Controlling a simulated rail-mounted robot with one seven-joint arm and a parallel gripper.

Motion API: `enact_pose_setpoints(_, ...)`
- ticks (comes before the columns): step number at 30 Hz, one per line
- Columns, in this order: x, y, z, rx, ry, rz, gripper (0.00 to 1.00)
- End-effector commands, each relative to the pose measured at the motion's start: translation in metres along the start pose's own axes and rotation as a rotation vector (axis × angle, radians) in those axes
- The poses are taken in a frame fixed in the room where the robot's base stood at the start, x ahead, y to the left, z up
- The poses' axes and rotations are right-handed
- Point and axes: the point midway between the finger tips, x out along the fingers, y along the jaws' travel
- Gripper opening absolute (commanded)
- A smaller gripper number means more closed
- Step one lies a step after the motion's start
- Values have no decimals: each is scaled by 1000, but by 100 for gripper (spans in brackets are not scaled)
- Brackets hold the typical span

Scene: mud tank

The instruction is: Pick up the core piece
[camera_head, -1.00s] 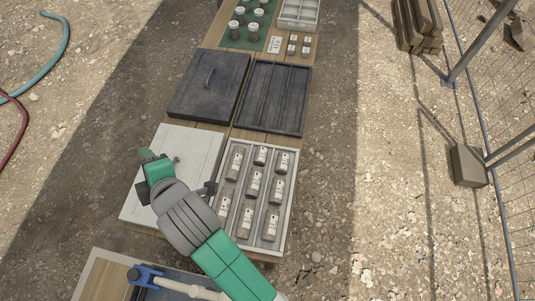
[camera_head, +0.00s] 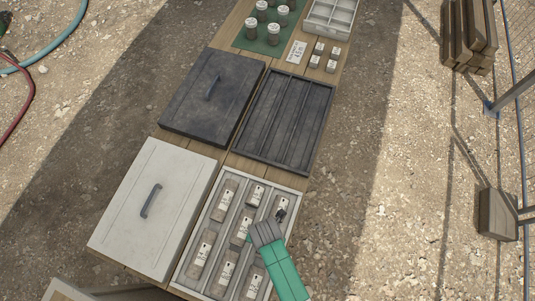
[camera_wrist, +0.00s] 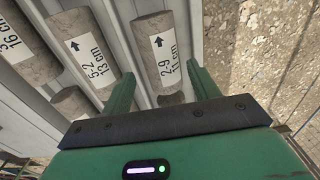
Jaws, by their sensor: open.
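Several grey cylindrical core pieces with white labels lie in the channels of a pale core tray (camera_head: 296,178). In the wrist view, a core piece marked "2-9, 11 cm" (camera_wrist: 153,24) lies in the right channel. My gripper (camera_wrist: 161,74) is open above that channel, with one green finger on each side of the piece's lower part. I cannot tell whether the fingers touch it. A "5-2, 13 cm" core piece (camera_wrist: 72,22) lies to the left of the left finger. In the head view my gripper (camera_head: 281,214) hides part of the right channel.
A closed pale box lid (camera_head: 150,200) lies left of the tray. Behind are a dark lid (camera_head: 212,92) and an empty dark tray (camera_head: 285,118). Jars (camera_head: 273,34) on a green mat and small blocks (camera_head: 331,66) stand farther back.

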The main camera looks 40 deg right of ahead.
Motion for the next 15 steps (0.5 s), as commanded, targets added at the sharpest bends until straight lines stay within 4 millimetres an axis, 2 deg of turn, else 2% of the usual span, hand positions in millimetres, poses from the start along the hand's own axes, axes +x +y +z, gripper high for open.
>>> enact_pose_setpoints(9, 47, -2, 4, 1, -1, 0, 60)
enact_pose_setpoints(15, 50, -2, 4, 1, -2, 2, 60)
